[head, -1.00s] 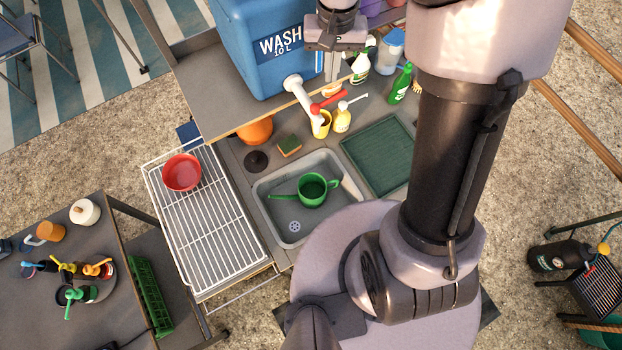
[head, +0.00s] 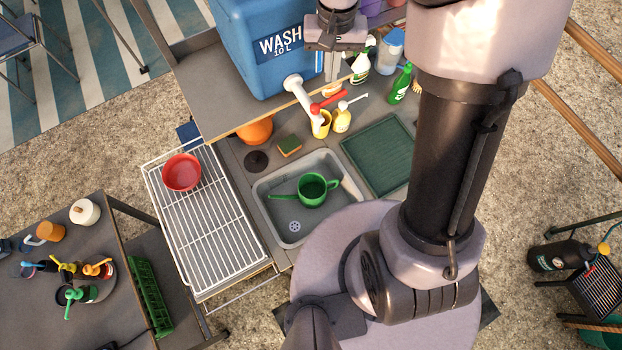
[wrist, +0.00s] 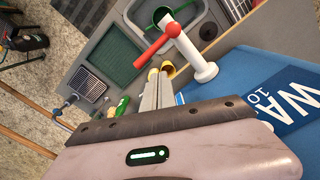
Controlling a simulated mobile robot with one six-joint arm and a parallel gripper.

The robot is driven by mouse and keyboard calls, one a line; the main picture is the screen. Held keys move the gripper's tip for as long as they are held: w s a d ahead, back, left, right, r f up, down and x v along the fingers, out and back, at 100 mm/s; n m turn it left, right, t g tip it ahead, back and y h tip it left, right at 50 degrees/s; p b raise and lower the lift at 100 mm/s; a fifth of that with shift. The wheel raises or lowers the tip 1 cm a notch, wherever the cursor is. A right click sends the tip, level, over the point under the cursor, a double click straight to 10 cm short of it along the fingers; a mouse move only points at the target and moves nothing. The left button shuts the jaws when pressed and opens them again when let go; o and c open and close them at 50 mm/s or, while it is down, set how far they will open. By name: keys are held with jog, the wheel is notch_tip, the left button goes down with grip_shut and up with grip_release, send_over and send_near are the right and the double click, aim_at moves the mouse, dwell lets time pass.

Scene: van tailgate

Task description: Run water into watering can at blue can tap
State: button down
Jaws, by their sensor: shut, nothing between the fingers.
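The blue can (head: 262,45), lettered WASH 10 L, stands on the raised shelf. Its white tap (head: 297,88) has a red lever (head: 328,103) and points out over the sink side. No water stream shows. The green watering can (head: 313,188) stands upright in the grey sink, its spout pointing left; its rim also shows in the wrist view (wrist: 160,14) behind the lever. My gripper (head: 332,70) is beside the blue can's right side, above the counter. In the wrist view its fingers (wrist: 158,80) are shut and empty, pointing toward the tap (wrist: 200,66) and red lever (wrist: 156,46), apparently apart from them.
The grey sink (head: 272,217) lies between a white wire rack (head: 210,235) with a red bowl (head: 182,172) and a green tray (head: 378,155). Yellow cup (head: 321,124), yellow bottle (head: 342,121), sponge (head: 289,146) and green bottle (head: 400,84) crowd the counter near the tap.

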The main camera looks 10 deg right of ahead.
notch_tip(320, 180, down, 4)
jog(key=b, duration=0.3)
dwell(0.3)
jog(key=s+a+r, duration=0.1)
jog(key=s+r, duration=0.1)
jog(key=s, duration=0.4)
jog(key=s+a+r, duration=0.1)
jog(key=s+r, duration=0.1)
jog(key=s, duration=0.3)
jog(key=shift+s+r, duration=0.25)
jog(key=shift+s, duration=0.15)
dwell(1.4)
